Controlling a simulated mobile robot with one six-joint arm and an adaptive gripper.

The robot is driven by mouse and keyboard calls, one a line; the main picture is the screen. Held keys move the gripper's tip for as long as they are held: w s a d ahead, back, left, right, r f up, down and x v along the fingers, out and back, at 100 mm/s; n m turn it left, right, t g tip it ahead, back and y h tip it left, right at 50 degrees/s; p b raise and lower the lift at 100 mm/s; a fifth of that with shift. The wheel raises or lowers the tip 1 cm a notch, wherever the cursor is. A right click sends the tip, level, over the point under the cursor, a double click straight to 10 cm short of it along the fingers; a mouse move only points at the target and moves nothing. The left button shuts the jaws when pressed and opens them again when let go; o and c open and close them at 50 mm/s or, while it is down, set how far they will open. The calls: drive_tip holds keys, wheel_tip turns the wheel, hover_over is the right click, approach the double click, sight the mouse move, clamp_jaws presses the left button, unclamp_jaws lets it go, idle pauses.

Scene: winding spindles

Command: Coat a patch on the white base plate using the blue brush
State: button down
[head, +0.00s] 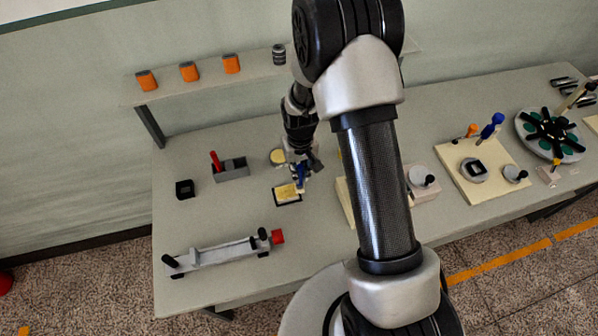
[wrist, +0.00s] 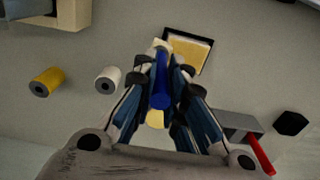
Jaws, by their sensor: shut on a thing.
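My gripper (head: 301,170) is shut on the blue brush (wrist: 161,85), whose blue handle stands between the fingers in the wrist view. The pale brush end (wrist: 160,46) is at the left edge of a dark-rimmed shallow tray with a yellow surface (wrist: 190,50); I cannot tell whether it touches. The head view shows the same tray (head: 288,199) just below my gripper. No plate is plainly white. A cream plate (head: 345,205) is partly hidden behind my arm, and another cream plate (head: 456,178) lies to the right.
A grey holder with a red-handled tool (head: 231,170) and a black block (head: 185,189) are at left. A grey fixture with a red end (head: 218,256) lies at the front left. Orange spools (head: 189,71) sit on the shelf. A round turntable (head: 549,135) is at right.

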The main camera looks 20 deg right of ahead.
sight(299, 165)
wheel_tip(299, 165, up, 2)
drive_tip(key=shift+w+d+p, duration=0.15)
drive_tip(key=shift+p, duration=0.2)
drive_tip(key=shift+a+r+p, duration=0.2)
drive_tip(key=shift+r+p, duration=0.15)
drive_tip(key=shift+r, duration=0.25)
drive_tip(key=shift+a+r+p, duration=0.15)
drive_tip(key=shift+r+p, duration=0.2)
drive_tip(key=shift+r, duration=0.2)
drive_tip(key=shift+d+r+p, duration=0.15)
drive_tip(key=shift+r+p, duration=0.35)
drive_tip(key=shift+r, duration=0.25)
drive_tip(key=shift+r+p, duration=0.65)
drive_tip(key=shift+r, duration=0.5)
